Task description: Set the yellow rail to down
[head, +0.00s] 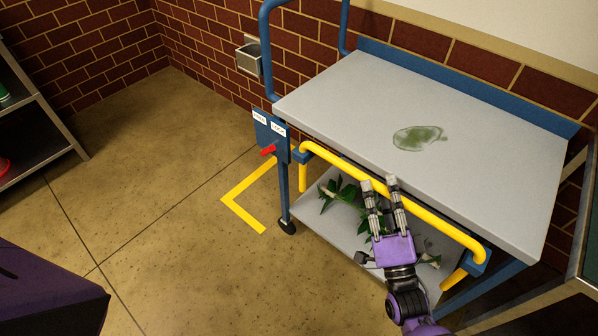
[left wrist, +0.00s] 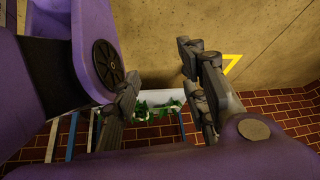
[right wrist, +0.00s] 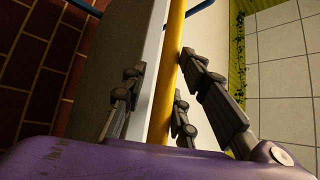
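The yellow rail (head: 345,168) runs along the front edge of the grey table, raised close to the tabletop's level, with bent ends at blue brackets. My right gripper (head: 379,184) is at the rail, its fingers open and their tips overlapping it in the head view. In the right wrist view the rail (right wrist: 170,75) passes between the spread fingers; I cannot tell whether they touch it. My left gripper (left wrist: 158,75) is open and empty in its wrist view and is not visible in the head view.
A blue panel with two white labels (head: 270,129) and a red pointer (head: 268,150) stands at the table's left corner. Leafy stems (head: 338,192) lie on the lower shelf. Floor at left is clear around yellow tape (head: 243,213).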

